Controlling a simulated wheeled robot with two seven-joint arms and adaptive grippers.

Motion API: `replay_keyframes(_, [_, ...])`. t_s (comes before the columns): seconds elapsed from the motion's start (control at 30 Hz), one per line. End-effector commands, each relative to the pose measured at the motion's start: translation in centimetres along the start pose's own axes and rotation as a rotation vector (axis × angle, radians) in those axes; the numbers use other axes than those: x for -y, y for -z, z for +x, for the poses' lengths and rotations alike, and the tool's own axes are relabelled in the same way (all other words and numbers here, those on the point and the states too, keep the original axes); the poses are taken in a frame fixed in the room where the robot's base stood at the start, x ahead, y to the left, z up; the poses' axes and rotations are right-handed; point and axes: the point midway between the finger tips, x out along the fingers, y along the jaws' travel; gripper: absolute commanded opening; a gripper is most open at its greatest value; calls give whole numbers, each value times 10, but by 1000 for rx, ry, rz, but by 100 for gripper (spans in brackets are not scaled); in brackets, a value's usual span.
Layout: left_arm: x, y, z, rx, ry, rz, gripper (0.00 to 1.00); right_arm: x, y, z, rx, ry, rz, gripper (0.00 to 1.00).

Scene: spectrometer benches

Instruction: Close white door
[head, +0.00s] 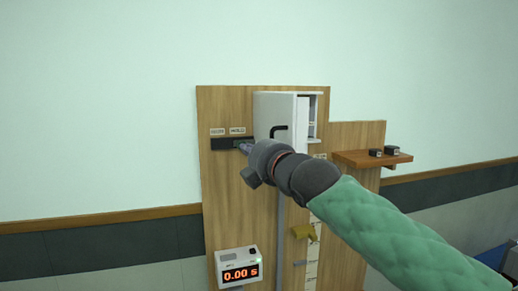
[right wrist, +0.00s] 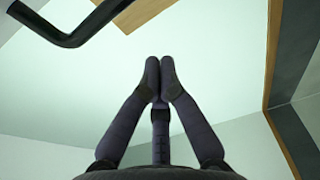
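The white door (head: 273,110) is on a small white cabinet on the wooden board and stands open, swung out to the left. The cabinet's inside (head: 312,118) shows to its right. The door's black bent handle (head: 279,130) faces me; a black bent bar, likely this handle, shows at the upper left of the right wrist view (right wrist: 68,36). My right gripper (right wrist: 160,72) has its fingertips together with nothing between them, apart from the bar. In the head view its wrist covers the area below the door. My left gripper is in neither view.
A wooden shelf (head: 372,159) with two small black blocks stands out on the right. A timer box (head: 239,268) reading 0.00 s is low on the board. A black strip (head: 222,144) is left of my wrist. A yellow piece (head: 304,232) sits below my forearm.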

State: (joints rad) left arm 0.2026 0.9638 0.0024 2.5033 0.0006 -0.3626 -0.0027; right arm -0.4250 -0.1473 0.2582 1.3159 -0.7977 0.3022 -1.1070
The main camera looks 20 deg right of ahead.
Motion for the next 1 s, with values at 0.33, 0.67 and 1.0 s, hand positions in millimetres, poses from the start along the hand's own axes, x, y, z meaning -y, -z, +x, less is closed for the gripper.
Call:
replay_keyframes(0.33, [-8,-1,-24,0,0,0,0,-1,-30,-5,0,2,2,0])
replay_keyframes(0.67, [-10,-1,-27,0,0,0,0,0,-38,-8,-1,0,0,0])
replay_keyframes(1.0, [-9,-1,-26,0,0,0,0,1,-39,-9,2,0,0,0])
